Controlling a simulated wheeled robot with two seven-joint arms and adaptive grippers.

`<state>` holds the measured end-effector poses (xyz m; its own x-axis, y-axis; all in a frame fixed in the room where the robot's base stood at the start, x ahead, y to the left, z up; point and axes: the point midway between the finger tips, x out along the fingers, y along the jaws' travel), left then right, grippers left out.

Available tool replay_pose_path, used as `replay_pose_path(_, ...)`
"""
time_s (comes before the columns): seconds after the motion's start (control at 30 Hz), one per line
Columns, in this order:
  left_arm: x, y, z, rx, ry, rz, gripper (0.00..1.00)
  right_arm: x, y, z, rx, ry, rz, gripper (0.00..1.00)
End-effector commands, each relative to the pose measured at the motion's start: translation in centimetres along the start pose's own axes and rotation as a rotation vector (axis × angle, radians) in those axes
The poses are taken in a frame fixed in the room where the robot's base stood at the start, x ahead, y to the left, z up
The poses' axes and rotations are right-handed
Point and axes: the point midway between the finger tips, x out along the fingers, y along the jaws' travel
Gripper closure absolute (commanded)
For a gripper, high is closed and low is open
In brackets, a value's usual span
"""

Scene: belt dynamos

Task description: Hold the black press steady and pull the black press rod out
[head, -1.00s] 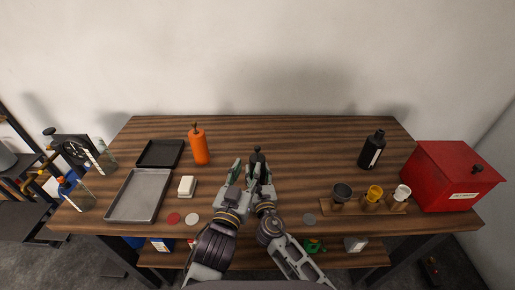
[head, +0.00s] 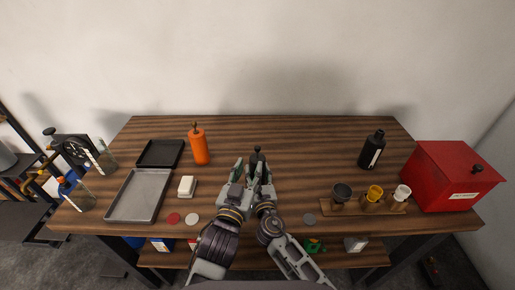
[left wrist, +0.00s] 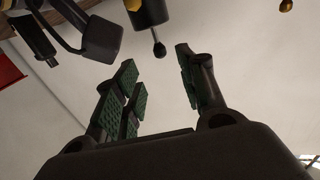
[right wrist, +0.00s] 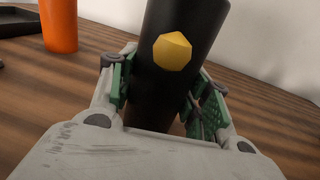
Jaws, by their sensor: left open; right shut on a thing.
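The black press (head: 257,155) stands upright near the middle of the table, mostly hidden by my grippers in the head view. In the right wrist view its dark body (right wrist: 178,95) with a yellow hexagonal mark sits between the fingers of my right gripper (right wrist: 160,100), which is shut on it. The black press rod (left wrist: 158,48) ends in a small dark knob, seen in the left wrist view. My left gripper (left wrist: 158,82) is open and empty. The knob is in front of its spread fingers, apart from them. In the head view the left gripper (head: 245,165) is close beside the press.
An orange press (head: 200,147) stands to the left. Trays (head: 137,196), a white block (head: 187,186) and discs (head: 192,219) lie left. A black bottle (head: 372,150), a cup rack (head: 385,208) and a red box (head: 452,178) stand right. The table behind the press is clear.

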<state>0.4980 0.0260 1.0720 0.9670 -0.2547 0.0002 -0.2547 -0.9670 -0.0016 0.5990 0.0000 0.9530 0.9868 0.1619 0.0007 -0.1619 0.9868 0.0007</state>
Motion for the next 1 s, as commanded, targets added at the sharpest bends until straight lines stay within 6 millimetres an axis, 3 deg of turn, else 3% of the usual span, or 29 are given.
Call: replay_pose_path(1.0,7.7,0.0,-0.1,0.000,0.001,0.000,0.60,-0.1,0.0,-0.3,0.000,0.006,-0.001,0.97)
